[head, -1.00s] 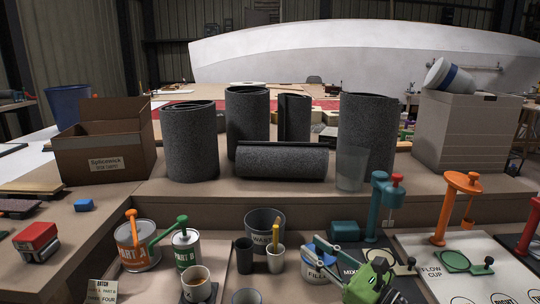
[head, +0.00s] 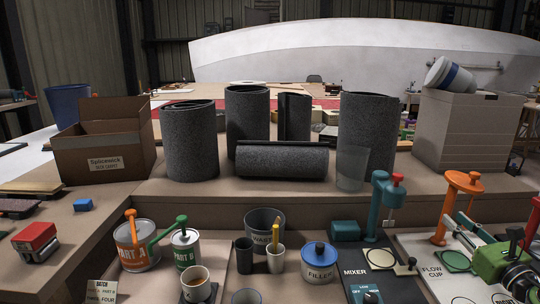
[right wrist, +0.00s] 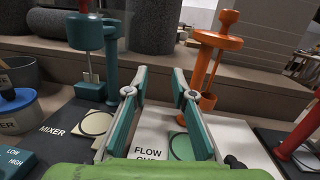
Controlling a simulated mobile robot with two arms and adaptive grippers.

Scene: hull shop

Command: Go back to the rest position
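My right gripper (head: 455,222) is at the right side of the head view, above the flow cup mat (head: 418,245) and near the orange flow cup stand (head: 440,222). Its green body is low at the right. In the right wrist view my right gripper (right wrist: 160,74) has its two teal fingers apart, with nothing between them. The orange stand (right wrist: 208,75) is just beyond the right finger, and the teal mixer stand (right wrist: 112,62) is left of the left finger. My left gripper is not in view.
The black mixer mat (head: 380,262) lies left of the flow cup mat. The blue-lidded filler pot (head: 320,264), waste bin (head: 265,224), Part B can (head: 186,252) and Part A can (head: 138,252) stand farther left. Grey rolls (head: 282,161) are on the raised shelf behind.

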